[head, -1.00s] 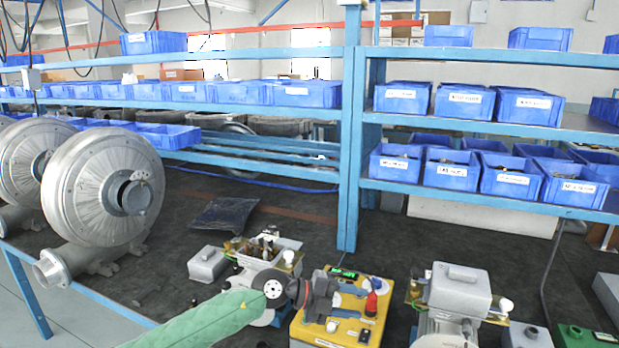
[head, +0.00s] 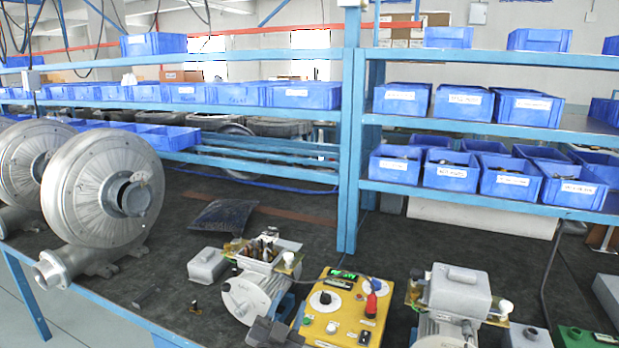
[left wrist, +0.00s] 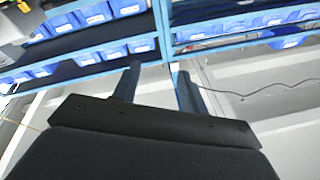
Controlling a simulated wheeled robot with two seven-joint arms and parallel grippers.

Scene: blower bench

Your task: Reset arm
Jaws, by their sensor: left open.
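My left gripper (head: 272,332) shows as a dark grey shape at the bottom edge of the head view, in front of the motor and left of the yellow control box. Most of it and its arm are out of frame there. In the left wrist view its two fingers (left wrist: 158,75) stand apart with nothing between them, against blue shelving and pale floor. My right gripper is in neither view.
On the dark bench are a yellow control box (head: 342,308), an open motor (head: 250,297), a covered motor (head: 455,292) and a grey cover (head: 207,265). Large blowers (head: 103,187) stand left. Blue shelves (head: 480,127) with bins rise behind.

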